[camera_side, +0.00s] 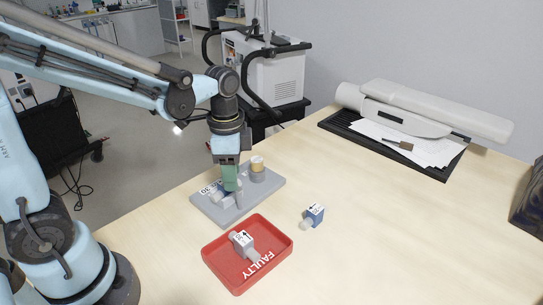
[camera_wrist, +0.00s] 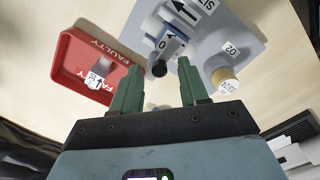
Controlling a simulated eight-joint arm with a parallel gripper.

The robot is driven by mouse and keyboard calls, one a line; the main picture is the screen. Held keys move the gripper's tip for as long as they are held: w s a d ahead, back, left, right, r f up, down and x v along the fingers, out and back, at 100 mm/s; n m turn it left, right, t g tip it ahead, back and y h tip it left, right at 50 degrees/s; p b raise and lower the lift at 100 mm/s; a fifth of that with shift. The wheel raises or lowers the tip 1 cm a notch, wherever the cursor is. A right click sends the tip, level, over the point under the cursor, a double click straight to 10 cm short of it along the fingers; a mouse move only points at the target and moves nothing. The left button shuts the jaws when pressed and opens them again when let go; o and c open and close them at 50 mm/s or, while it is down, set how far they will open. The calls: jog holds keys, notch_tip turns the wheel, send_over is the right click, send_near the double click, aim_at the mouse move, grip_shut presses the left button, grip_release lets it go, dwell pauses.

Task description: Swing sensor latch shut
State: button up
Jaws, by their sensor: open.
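A grey mounting board (camera_side: 265,193) lies on the table. In the wrist view the board (camera_wrist: 232,38) carries a blue sensor block with a white arrow label (camera_wrist: 172,42).
A red FAULTY tray (camera_side: 222,268) holds a grey-white sensor (camera_side: 242,242). Another blue sensor (camera_side: 315,212) lies on the table.

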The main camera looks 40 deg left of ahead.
notch_tip(320, 180, up, 12)
dwell(0.6)
jog(key=shift+f, duration=0.15)
jog(key=s+f+n+t, duration=0.3)
jog(key=f+n+t, duration=0.3)
jog(key=n+t, duration=0.1)
jog(key=shift+s+f+n, duration=0.3)
jog(key=shift+s+n, duration=0.05)
jog(key=shift+n, duration=0.55)
jog(key=shift+a, duration=0.1)
